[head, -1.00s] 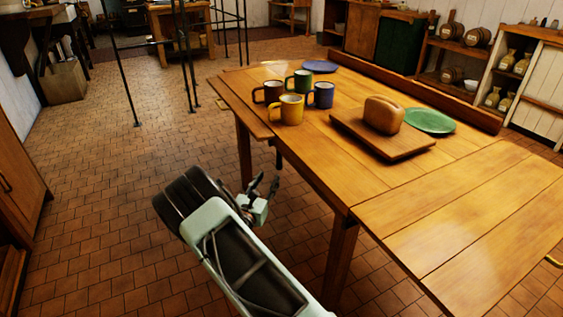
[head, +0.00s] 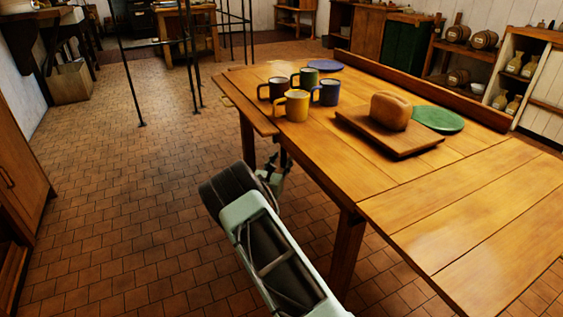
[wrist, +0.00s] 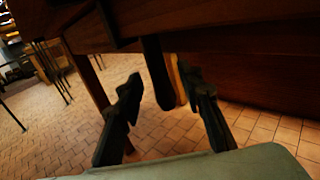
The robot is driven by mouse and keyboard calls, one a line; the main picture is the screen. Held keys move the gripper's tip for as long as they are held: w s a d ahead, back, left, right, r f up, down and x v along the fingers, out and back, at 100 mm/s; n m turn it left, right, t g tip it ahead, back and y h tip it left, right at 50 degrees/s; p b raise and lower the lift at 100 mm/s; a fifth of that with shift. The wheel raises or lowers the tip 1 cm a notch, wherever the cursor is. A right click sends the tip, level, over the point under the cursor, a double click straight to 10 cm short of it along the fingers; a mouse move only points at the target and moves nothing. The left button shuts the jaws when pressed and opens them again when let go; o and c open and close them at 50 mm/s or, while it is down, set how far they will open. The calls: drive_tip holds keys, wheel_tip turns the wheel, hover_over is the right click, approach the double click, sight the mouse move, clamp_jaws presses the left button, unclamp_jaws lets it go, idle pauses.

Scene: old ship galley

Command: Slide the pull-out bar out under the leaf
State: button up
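The wooden table (head: 385,178) has a narrow board (head: 243,104), possibly the leaf, along its left edge. My gripper (head: 272,172) is low beside that edge, under the tabletop. In the wrist view my gripper (wrist: 160,78) is open, with two dark fingers apart. A dark, rounded peg or handle (wrist: 157,75) hangs from the table's underside and shows between the fingertips; I cannot tell whether it is touched or lies beyond them. It may belong to the pull-out bar, whose length I cannot make out under the table.
Several mugs (head: 292,105), a loaf (head: 389,110) on a board (head: 400,143) and a green plate (head: 438,118) stand on the table. A table leg (head: 347,250) is right of my arm. Tiled floor (head: 110,200) to the left is clear.

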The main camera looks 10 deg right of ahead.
clamp_jaws()
idle(0.3)
drive_tip(key=s+d+p, duration=0.4)
drive_tip(key=s+p, duration=0.2)
drive_tip(key=s, duration=0.6)
drive_tip(key=s+d+p, duration=0.4)
drive_tip(key=s+p, duration=0.1)
drive_tip(key=s, duration=0.7)
drive_tip(key=shift+p, duration=0.4)
drive_tip(key=shift+s+f, duration=0.1)
drive_tip(key=shift+s, duration=0.05)
unclamp_jaws()
drive_tip(key=shift+a, duration=0.1)
